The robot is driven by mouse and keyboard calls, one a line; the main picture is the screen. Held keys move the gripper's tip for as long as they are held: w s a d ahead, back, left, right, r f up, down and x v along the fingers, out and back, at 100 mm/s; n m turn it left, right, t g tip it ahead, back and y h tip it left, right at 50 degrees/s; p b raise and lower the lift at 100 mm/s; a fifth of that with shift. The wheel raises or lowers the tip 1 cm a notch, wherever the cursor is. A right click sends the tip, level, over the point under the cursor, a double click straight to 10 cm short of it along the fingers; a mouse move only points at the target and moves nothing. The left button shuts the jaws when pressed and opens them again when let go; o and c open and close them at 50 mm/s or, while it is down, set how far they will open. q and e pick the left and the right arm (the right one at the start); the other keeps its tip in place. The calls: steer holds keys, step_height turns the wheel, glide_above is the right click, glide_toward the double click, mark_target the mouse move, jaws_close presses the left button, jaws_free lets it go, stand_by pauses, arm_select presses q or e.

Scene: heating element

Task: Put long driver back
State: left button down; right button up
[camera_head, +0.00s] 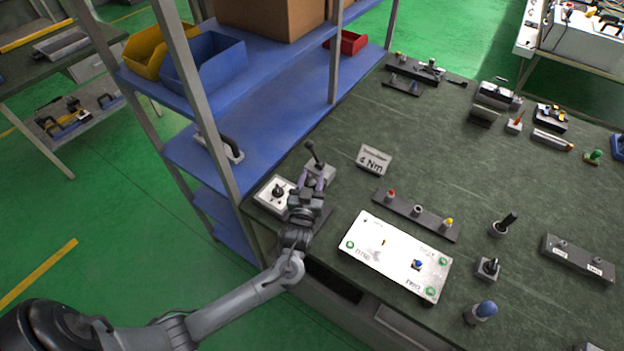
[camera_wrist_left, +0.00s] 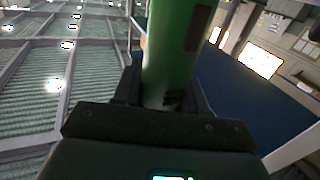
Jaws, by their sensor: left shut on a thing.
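My left gripper (camera_head: 308,182) is at the near left corner of the workbench, beside a grey holder block (camera_head: 325,173). It is shut on the long driver. In the left wrist view the driver is a green cylinder (camera_wrist_left: 176,50) with a dark patch, standing between the jaws (camera_wrist_left: 160,100). In the head view a thin dark shaft with a black end (camera_head: 311,150) rises tilted above the block, just beyond the fingers. The gripper hides much of this area, and I cannot tell whether the driver sits in the block. My right gripper is not in view.
A white box with a black knob (camera_head: 276,192) is close on the left. A white panel (camera_head: 395,253) and a rack of coloured pieces (camera_head: 416,213) lie to the right. A blue shelf (camera_head: 262,122) borders the bench.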

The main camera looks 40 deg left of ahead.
arm_select(q)
steer(key=shift+f, duration=0.1)
steer(key=c, duration=0.6)
jaws_free()
